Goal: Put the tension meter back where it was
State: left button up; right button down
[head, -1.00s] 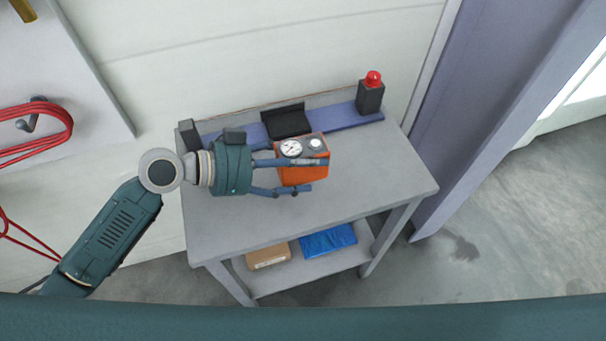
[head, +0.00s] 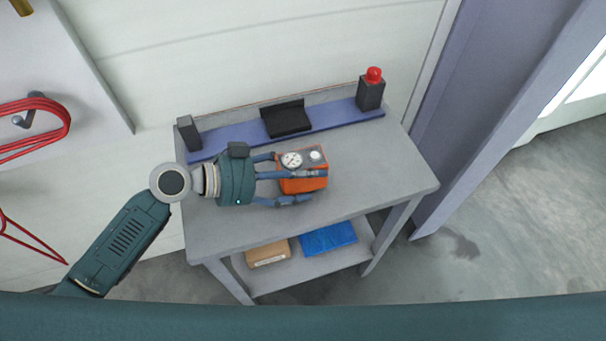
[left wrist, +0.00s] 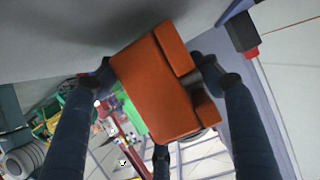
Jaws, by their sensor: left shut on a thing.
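The tension meter (head: 303,183) is an orange box with a white dial and a grey knob on top. My left gripper (head: 299,180) comes in from the left and is shut on it, with blue fingers around its sides. The meter is over the middle of the grey table; I cannot tell whether it touches the top. In the left wrist view, the orange meter (left wrist: 160,85) fills the space between the fingers. A black cradle (head: 287,120) with a raised back sits empty on the blue strip behind the meter. My right gripper is not in view.
The blue strip (head: 232,136) runs along the back of the table (head: 375,175). A dark block (head: 188,132) stands at its left end, and a black post with a red button (head: 370,92) at its right. The table's right part is clear. A lower shelf holds a cardboard box (head: 268,253) and a blue packet (head: 328,238).

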pick_arm(q)
jog(key=shift+f, duration=0.1)
jog(key=o, duration=1.7)
